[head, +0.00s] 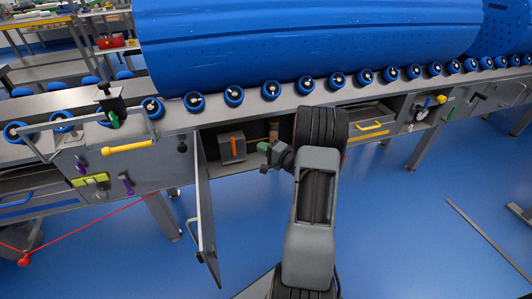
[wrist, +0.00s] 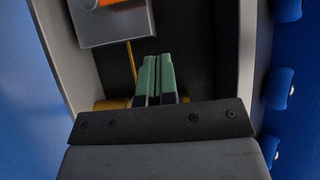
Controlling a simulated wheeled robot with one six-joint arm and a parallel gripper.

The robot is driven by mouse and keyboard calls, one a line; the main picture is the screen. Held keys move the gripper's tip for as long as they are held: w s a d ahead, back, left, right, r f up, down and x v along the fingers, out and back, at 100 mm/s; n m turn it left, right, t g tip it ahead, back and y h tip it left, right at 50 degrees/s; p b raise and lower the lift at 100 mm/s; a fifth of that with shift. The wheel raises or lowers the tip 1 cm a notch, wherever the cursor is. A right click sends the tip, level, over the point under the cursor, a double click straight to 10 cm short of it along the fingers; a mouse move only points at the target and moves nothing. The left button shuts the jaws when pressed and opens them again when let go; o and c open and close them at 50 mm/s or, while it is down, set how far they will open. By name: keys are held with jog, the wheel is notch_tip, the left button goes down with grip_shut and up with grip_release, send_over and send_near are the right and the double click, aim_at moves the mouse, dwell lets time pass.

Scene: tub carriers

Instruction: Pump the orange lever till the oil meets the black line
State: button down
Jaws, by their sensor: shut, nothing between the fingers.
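The orange lever (head: 233,143) stands upright on the front of a grey box (head: 226,155) inside an open cabinet under the roller bench. In the wrist view a bit of orange (wrist: 106,2) shows at the top edge, on the grey box (wrist: 115,25). A brass-coloured cylinder (head: 273,131) stands at the right of the box; part of it shows behind my gripper in the wrist view (wrist: 108,104). No oil level or black line can be made out. My gripper (head: 264,148), with green fingers, is shut and empty at the cabinet opening, right of the lever and apart from it.
The cabinet door (head: 206,215) hangs open toward me, left of my gripper. A thin yellow pipe (wrist: 132,62) runs from the box toward the cylinder. Blue rollers (head: 233,95) line the bench top under a big blue drum (head: 300,45).

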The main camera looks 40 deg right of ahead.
aim_at(234, 147)
jog(key=shift+w+a+b, duration=0.5)
jog(key=shift+w+a, duration=0.35)
jog(key=shift+w, duration=0.35)
jog(key=shift+w+a+b, duration=0.55)
jog(key=shift+w+a, duration=0.3)
jog(key=shift+w, duration=0.4)
jog(key=shift+w+a+b, duration=0.5)
jog(key=shift+w+a, duration=0.35)
jog(key=shift+w, duration=0.35)
jog(key=shift+r, duration=0.1)
